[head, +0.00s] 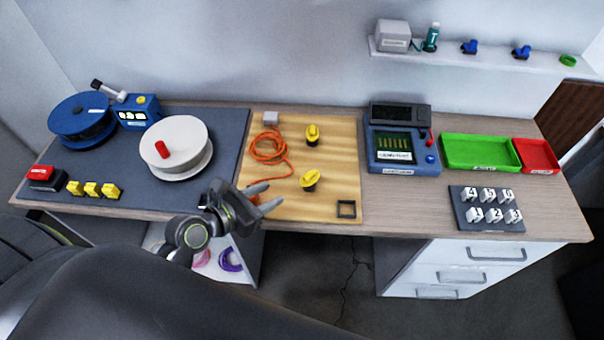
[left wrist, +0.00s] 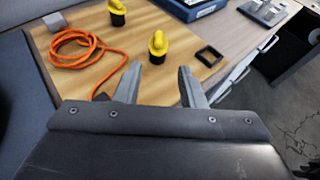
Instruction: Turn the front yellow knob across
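The front yellow knob (head: 310,180) stands on a black base on the wooden board (head: 338,140), near its middle. A second yellow knob (head: 312,134) stands farther back. In the left wrist view the front knob (left wrist: 158,46) is just beyond the fingers, and the back knob (left wrist: 117,12) is farther off at the upper left. My left gripper (head: 271,195) is open and empty, to the left of the front knob and apart from it. In the left wrist view its two fingers (left wrist: 160,84) are spread. My right gripper is not in view.
An orange cable (head: 268,150) lies coiled on the board's left side. A small black square frame (head: 346,209) lies at the board's front right. A blue device (head: 402,163) stands right of the board. A white reel (head: 190,140) stands left on the grey mat (head: 225,125).

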